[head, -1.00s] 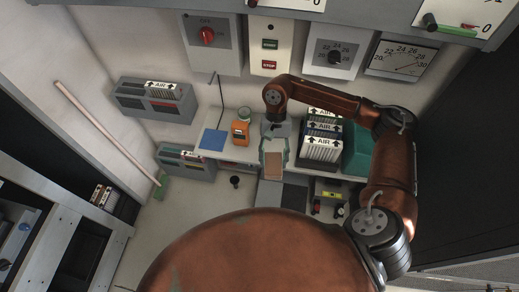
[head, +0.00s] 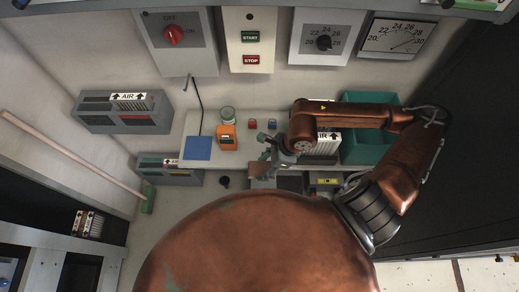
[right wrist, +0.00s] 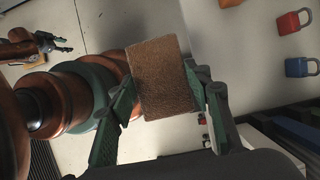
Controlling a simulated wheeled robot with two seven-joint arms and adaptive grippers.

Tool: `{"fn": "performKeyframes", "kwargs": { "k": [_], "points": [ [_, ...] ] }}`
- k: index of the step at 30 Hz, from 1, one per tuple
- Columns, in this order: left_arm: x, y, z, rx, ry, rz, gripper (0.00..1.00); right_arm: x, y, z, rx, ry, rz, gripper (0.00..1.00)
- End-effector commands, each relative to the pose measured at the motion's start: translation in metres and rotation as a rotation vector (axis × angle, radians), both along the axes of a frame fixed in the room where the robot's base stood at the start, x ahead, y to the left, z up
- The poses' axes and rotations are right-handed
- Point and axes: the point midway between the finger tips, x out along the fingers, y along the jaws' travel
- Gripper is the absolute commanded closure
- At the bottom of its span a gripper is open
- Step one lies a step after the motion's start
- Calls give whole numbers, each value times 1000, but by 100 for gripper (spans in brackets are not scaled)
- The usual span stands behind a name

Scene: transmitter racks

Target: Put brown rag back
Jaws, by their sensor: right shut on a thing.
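The brown rag (right wrist: 160,78) is a flat rectangular block in the right wrist view, between the fingers of my right gripper (right wrist: 164,108). The gripper is shut on it. In the head view the right gripper (head: 266,160) is over the front edge of the pale shelf (head: 235,158), and only part of the rag (head: 258,169) shows beside the fingers. My left gripper (right wrist: 60,43) shows small at the upper left of the right wrist view, with its fingers apart and nothing seen between them.
On the shelf are a blue square (head: 198,148), an orange device (head: 227,138), a jar (head: 228,114), a red padlock (head: 252,124) and a blue padlock (head: 272,124). A teal bin (head: 356,152) stands at the right. A broom handle (head: 75,157) leans at the left.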

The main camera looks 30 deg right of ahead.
Motion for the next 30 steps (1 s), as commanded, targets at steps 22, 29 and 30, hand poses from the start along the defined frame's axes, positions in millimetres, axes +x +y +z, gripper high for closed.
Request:
{"fn": "performKeyframes", "kwargs": {
  "k": [22, 29, 30],
  "points": [
    [10, 0, 15, -1, -15, 0, 60, 111, -64, -88, 0, 2, -6, 77],
    [9, 0, 16, -1, -14, 0, 60, 119, -68, -101, 0, 3, -6, 77],
    [9, 0, 18, -1, -14, 0, 60, 118, -67, -107, 1, 5, -6, 77]
  ]
}}
